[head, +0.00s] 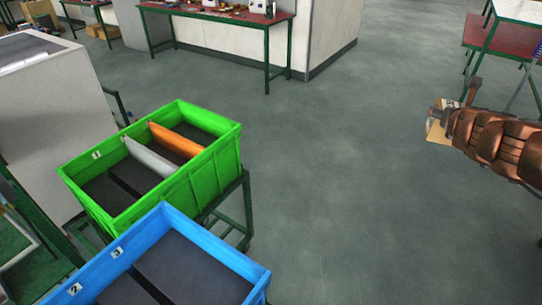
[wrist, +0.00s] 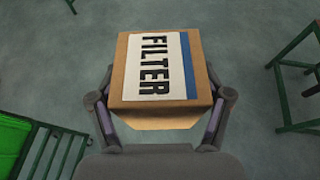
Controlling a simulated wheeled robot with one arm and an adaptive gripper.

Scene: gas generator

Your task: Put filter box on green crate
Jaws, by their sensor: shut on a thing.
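The filter box (wrist: 157,70) is a brown cardboard box with a white label reading "FILTER" and a blue stripe. My gripper (wrist: 160,120) is shut on it, one finger on each side, and holds it above the floor. In the head view the box (head: 436,126) shows small at the right, at the end of my copper-coloured arm; the fingers are hard to make out there. The green crate (head: 205,178) stands at the left on a dark cart, well apart from the box. It holds an orange divider and a grey divider. A green crate edge (wrist: 14,140) shows at lower left in the wrist view.
A blue crate (head: 215,255) stands in front of the green crate. A grey cabinet (head: 60,120) is at the left. A red-topped table (head: 215,13) is at the back, another table (head: 485,38) at upper right. The middle floor is clear.

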